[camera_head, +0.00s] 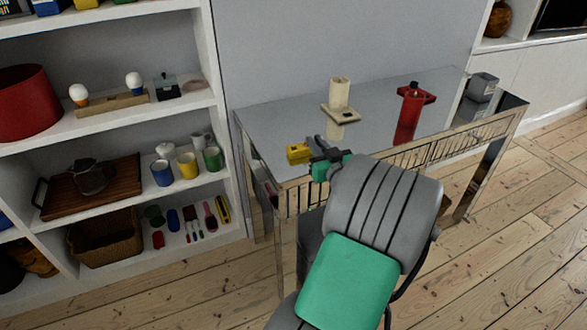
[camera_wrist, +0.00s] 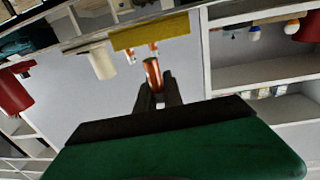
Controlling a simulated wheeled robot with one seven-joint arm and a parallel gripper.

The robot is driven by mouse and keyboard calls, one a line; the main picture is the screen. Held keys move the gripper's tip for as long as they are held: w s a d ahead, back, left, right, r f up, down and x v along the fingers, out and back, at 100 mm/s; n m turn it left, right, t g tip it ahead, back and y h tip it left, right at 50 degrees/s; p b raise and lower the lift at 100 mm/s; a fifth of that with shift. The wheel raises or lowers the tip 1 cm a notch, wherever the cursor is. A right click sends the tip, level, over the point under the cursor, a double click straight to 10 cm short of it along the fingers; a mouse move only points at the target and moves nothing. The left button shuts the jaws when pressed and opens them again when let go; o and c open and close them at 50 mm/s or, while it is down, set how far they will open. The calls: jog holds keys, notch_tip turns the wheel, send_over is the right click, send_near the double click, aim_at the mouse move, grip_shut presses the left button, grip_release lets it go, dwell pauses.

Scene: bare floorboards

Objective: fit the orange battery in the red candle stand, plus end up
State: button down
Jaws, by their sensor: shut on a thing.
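My gripper (camera_head: 322,150) is above the near left part of the glossy table. In the wrist view its fingers (camera_wrist: 157,100) are shut on the orange battery (camera_wrist: 153,74), whose free end sticks out beyond the fingertips. I cannot tell which end is plus; the battery cannot be made out in the head view. The red candle stand (camera_head: 411,104) is at the table's right side, apart from my gripper. It also shows at the left edge of the wrist view (camera_wrist: 12,92), where the scene appears upside down.
A cream candle stand (camera_head: 340,93) stands on the table between my gripper and the red stand. A white shelf (camera_head: 120,122) with mugs and other things stands at left. Open tabletop (camera_head: 285,115) shows behind the block.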

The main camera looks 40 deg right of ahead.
jog(key=shift+h, duration=0.3)
jog(key=s+d, duration=0.1)
jog(key=d, duration=0.1)
jog(key=s+d+r+b, duration=0.1)
jog(key=d, duration=0.2)
jog(key=shift+s+d+r+b, duration=0.2)
jog(key=shift+s+d+b, duration=0.15)
jog(key=shift+s, duration=0.05)
notch_tip(320, 180, up, 9)
jog(key=n+t+y, duration=0.1)
jog(key=n+y, duration=0.2)
jog(key=y, duration=0.2)
jog(key=shift+w+a+y+b, duration=0.3)
jog(key=shift+w+y+b, duration=0.1)
jog(key=shift+b, duration=0.05)
jog(key=shift+f, duration=0.1)
